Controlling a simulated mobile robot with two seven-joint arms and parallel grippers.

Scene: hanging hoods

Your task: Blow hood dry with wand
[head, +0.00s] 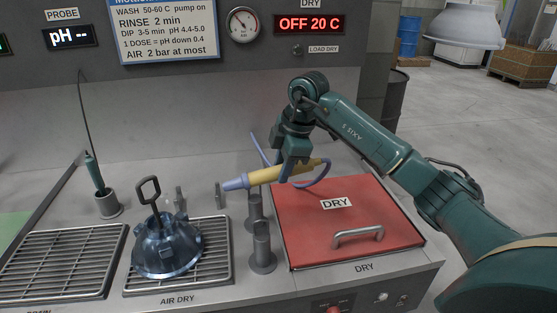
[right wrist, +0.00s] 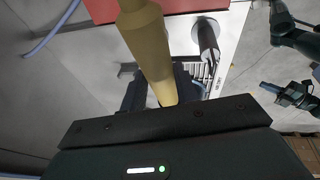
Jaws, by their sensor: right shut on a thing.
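The shiny blue-grey metal hood (head: 167,246) sits on the air-dry rack (head: 218,275), a dark loop handle rising from its top. The wand has a yellow body (head: 268,175), a lilac nozzle and a lilac hose curving behind. The wand's yellow body (right wrist: 150,50) also crosses the right wrist view.
Grey upright posts (head: 262,248) stand between the rack and the red DRY lid (head: 325,225), which is shut. A probe in a grey cup (head: 107,204) stands at the left. An empty drain rack (head: 60,262) lies at far left. The display (head: 309,24) reads OFF 20 C.

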